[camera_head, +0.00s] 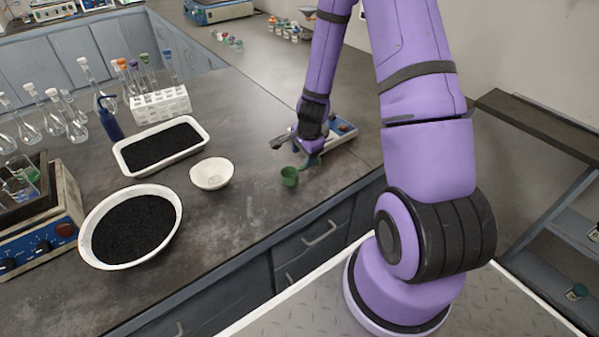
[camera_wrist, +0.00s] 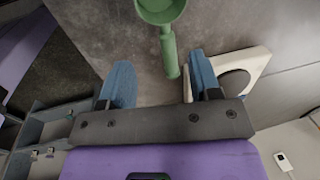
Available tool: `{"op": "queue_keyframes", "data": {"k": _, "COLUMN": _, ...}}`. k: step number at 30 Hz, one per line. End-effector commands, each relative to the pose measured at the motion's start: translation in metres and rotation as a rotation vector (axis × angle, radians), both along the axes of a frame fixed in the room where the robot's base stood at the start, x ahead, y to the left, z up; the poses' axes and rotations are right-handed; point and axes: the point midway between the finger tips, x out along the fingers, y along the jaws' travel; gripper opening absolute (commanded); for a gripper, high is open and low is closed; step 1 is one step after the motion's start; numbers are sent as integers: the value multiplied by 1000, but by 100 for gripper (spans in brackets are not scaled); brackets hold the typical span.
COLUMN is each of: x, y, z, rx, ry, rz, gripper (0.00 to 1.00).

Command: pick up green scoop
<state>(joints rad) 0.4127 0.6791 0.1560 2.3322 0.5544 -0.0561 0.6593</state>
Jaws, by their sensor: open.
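The green scoop (camera_head: 289,177) lies on the dark bench top near the front edge, its round bowl toward the left and its handle toward my gripper. My gripper (camera_head: 309,160) is at the handle side of the scoop, pointing down. In the wrist view the scoop's handle (camera_wrist: 168,52) runs from the bowl at the top edge down between the two blue fingers. My gripper (camera_wrist: 160,70) is open there, with the handle nearer the right finger. A gap shows on both sides, and I cannot tell the height of the fingers above the handle.
A device with a blue front (camera_head: 342,130) stands right behind my gripper; its pale body (camera_wrist: 252,65) is close to the right finger. A white bowl (camera_head: 212,173), a round pan (camera_head: 174,222) and a tray (camera_head: 206,134) of black grains stand to the left. Bench between bowl and scoop is clear.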

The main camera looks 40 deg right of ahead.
Motion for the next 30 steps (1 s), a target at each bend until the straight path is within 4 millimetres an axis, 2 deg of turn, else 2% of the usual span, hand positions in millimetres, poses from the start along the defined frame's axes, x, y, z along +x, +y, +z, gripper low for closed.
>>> {"op": "queue_keyframes", "data": {"k": 4, "x": 3, "y": 0, "z": -18, "rx": 1, "ry": 3, "rz": 0, "gripper": 57}}
{"op": "queue_keyframes", "data": {"k": 14, "x": 9, "y": 1, "z": -35, "rx": 1, "ry": 0, "rz": 2, "gripper": 57}}
{"op": "queue_keyframes", "data": {"k": 24, "x": 21, "y": 0, "z": -73, "rx": 0, "ry": 0, "rz": 1, "gripper": 57}}
{"op": "queue_keyframes", "data": {"k": 30, "x": 23, "y": 1, "z": -78, "rx": 0, "ry": -1, "rz": 2, "gripper": 57}}
